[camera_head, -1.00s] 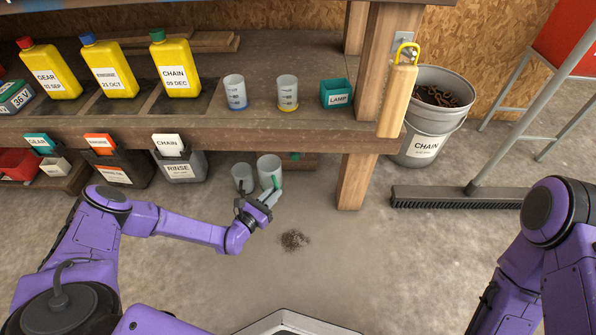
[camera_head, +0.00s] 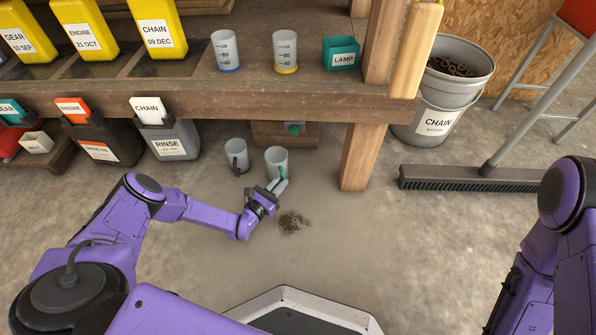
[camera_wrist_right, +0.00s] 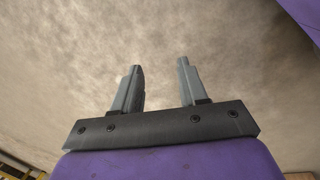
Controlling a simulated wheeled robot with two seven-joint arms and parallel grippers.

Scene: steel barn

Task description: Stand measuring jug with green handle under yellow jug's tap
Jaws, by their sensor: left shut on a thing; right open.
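The measuring jug with the green handle (camera_head: 276,158) is a grey cup low in front of the bench. My left gripper (camera_head: 276,188) is shut on its green handle from the near side. I cannot tell whether the jug touches the floor. A similar grey jug with a dark handle (camera_head: 236,154) is just left of it, apart. Yellow jugs labelled GEAR (camera_head: 18,42), ENGINE (camera_head: 83,18) and CHAIN (camera_head: 158,22) stand on the bench, their tops cut off. No tap on them can be made out. My right gripper (camera_wrist_right: 160,85) is open and empty.
Two clear measuring cups (camera_head: 225,50) (camera_head: 285,52) and a teal LAMP box (camera_head: 341,55) stand on the bench (camera_head: 220,98). A wooden post (camera_head: 362,158) is right of the held jug. A dark patch (camera_head: 292,222) lies on open floor. A broom (camera_head: 470,179) is right.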

